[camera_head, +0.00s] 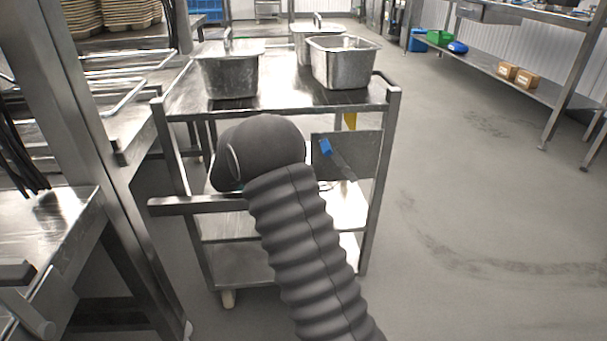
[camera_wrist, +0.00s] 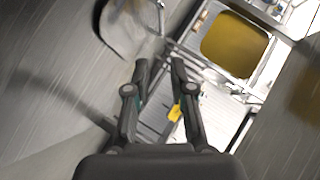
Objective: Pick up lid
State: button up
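In the head view a metal container on the cart's left has a flat lid (camera_head: 232,47) with an upright handle. A second container at the back has a similar handled lid (camera_head: 318,27). In the wrist view a grey, rounded sheet-like shape (camera_wrist: 128,27) lies at the upper left; I cannot tell whether it is a lid. My gripper (camera_wrist: 158,65) has its fingertips apart, with nothing visible between them. In the head view my sleeved arm hides the gripper.
The metal cart (camera_head: 285,97) carries an open metal container (camera_head: 343,65) at the right. A yellowish panel or pan (camera_wrist: 236,44) shows in the wrist view. A metal bench (camera_head: 45,235) stands close on the left. The floor (camera_head: 470,230) to the right is clear.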

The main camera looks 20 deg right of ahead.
jog(key=x, duration=0.8)
jog(key=shift+s+d+b, duration=0.1)
jog(key=shift+b, duration=0.3)
jog(key=shift+w+b+x, duration=0.2)
jog(key=shift+b+x, duration=0.2)
jog(key=shift+x, duration=2.45)
jog(key=shift+r, duration=0.15)
grip_shut()
